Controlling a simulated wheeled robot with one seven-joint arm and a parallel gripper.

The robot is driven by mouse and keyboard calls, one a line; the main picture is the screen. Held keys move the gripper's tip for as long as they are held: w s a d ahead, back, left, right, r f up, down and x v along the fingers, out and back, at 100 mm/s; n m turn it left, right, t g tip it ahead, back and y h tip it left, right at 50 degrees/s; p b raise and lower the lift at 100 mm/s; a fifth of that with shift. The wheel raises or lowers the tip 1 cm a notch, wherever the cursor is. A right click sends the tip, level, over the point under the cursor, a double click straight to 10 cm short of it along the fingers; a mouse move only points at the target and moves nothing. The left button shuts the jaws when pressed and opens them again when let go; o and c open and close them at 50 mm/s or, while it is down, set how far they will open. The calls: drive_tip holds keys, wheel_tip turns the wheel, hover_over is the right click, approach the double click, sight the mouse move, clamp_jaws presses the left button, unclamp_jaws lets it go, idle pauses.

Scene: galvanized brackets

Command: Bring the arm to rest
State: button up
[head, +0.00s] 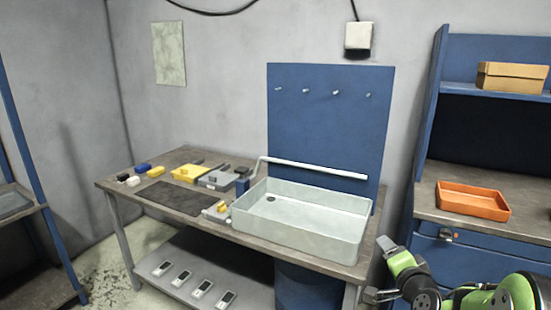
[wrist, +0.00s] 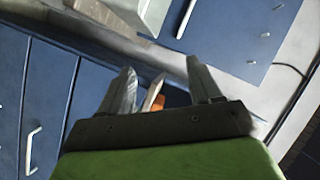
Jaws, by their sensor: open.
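My green and grey arm (head: 405,268) is folded low at the bottom right of the head view, in front of the right end of the workbench and the blue cabinet. In the wrist view my gripper (wrist: 160,66) has its two grey fingers spread apart. Nothing is held between them. The wrist camera looks out at a tilt, with blue panels and drawers beyond the fingers. In the head view the gripper's fingers are small and hard to make out.
A workbench (head: 330,267) carries a pale basin (head: 300,235), a dark mat (head: 178,198) and several small blue and yellow items. A blue pegboard (head: 330,125) stands behind. An orange tray (head: 473,202) lies on the cabinet counter; a cardboard box (head: 511,78) sits above.

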drive_tip(key=s+a+r+n+g+y+p, duration=0.1)
drive_tip(key=s+a+r+n+g+p, duration=0.15)
drive_tip(key=s+a+n, duration=0.45)
drive_tip(key=s+a+r+n+g+y+p, duration=0.1)
drive_tip(key=s+a+r+n+g, duration=0.25)
drive_tip(key=s+a, duration=0.35)
drive_tip(key=s+a+r+n+g+p, duration=0.1)
drive_tip(key=s+a+n+g+p, duration=0.1)
drive_tip(key=s, duration=1.4)
drive_tip(key=shift+a+r+n+g, duration=0.2)
drive_tip(key=shift+a+n+g, duration=0.2)
drive_tip(key=shift+n+g, duration=0.25)
